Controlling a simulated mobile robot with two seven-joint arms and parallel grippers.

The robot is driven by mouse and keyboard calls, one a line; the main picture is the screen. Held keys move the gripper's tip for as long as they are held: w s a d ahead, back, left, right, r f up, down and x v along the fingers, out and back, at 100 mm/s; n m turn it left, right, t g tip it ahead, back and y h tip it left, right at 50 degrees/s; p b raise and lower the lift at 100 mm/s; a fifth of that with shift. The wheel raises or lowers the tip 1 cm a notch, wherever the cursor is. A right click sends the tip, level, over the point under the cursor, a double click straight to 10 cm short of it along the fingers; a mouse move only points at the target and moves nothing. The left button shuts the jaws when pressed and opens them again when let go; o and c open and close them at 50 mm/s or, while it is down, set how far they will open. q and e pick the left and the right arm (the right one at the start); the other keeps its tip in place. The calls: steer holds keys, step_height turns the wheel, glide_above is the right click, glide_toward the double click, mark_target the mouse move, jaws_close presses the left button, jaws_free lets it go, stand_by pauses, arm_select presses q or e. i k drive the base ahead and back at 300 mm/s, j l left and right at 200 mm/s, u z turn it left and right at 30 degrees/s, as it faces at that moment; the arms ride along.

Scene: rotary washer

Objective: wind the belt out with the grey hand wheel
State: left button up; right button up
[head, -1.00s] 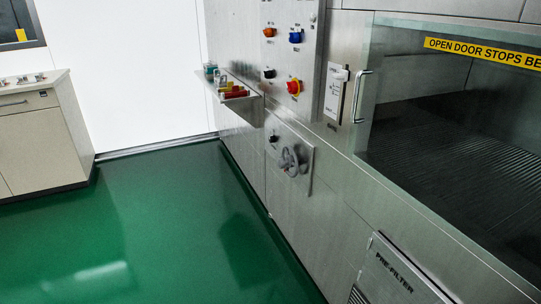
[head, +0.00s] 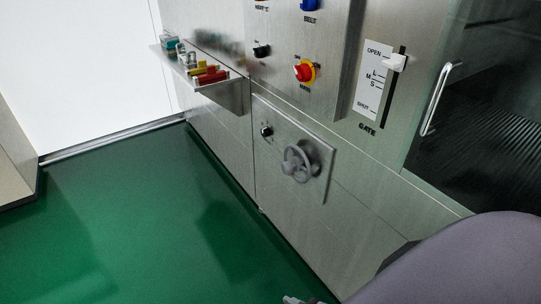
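The grey hand wheel (head: 300,163) is mounted on a square metal plate (head: 318,182) low on the steel washer front, in the middle of the head view. A small black knob (head: 266,131) sits on the same plate, left of the wheel. Nothing touches the wheel. A grey arm link of mine fills the lower right corner. A small pale metallic piece (head: 295,300) shows at the bottom edge; it may be part of my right gripper, but it is too cut off to tell its state. My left gripper is not in view. No belt is clearly visible.
A shelf (head: 232,98) with red, yellow and teal items juts out left of the wheel. Above are a red-and-yellow switch (head: 304,71), a blue knob (head: 310,4) and a gate lever (head: 394,62). A door handle (head: 436,98) is at right. The green floor (head: 130,225) is clear.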

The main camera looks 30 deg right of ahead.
mark_target(296, 164)
steer(key=i, duration=2.4)
steer(key=i+u, duration=0.3)
steer(key=i+l+u, duration=0.3)
steer(key=i, duration=0.2)
steer(key=u, duration=6.55)
